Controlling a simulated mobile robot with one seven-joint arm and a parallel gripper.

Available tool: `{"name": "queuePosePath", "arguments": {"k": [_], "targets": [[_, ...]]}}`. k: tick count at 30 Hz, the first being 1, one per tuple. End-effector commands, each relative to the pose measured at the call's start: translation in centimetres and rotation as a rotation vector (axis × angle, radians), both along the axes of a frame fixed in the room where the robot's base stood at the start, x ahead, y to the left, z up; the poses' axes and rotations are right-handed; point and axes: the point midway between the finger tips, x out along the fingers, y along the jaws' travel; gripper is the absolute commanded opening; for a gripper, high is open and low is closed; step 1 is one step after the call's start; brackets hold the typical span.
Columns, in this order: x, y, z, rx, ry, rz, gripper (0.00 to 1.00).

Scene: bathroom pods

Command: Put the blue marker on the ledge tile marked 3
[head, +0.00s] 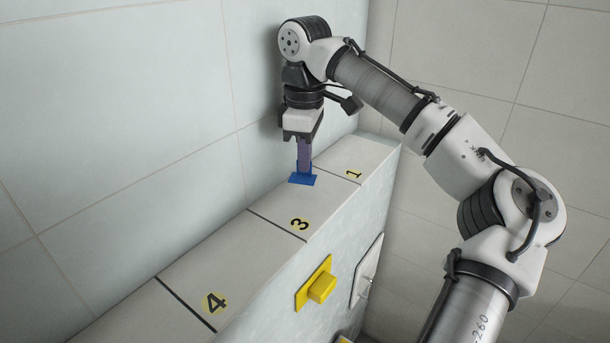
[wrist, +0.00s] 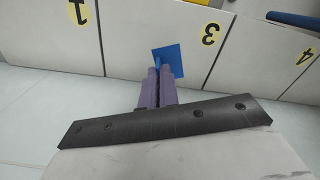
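The blue marker (head: 302,180) has a flat square base and a short upright part. It is at the back of the ledge tile marked 3 (head: 271,207), near the seam with tile 1. The wrist view also shows the marker (wrist: 172,61) over tile 3 (wrist: 195,45), between its two seams. My gripper (head: 304,166) points down at it, its purple fingers (wrist: 157,77) close together around the marker's upright part. The base looks level and at or just above the tile; I cannot tell whether it touches.
Tile 1 (head: 345,155) lies beyond, tile 4 (head: 195,285) nearer; both look clear. A tiled wall (head: 130,110) rises behind the ledge. A yellow block (head: 318,286) and a white plate (head: 366,272) are on the ledge's front face. A blue bar (wrist: 292,19) shows in the wrist view.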

Motion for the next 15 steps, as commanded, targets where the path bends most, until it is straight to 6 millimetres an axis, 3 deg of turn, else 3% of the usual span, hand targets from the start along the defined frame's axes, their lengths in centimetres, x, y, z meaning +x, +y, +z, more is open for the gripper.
{"name": "queuePosePath", "arguments": {"k": [9,15], "targets": [[-0.1,-0.1,-3.9,-0.002,0.001,0.0,0.0],[0.0,0.0,-4.5,0.001,0.0,0.0,0.0]]}}
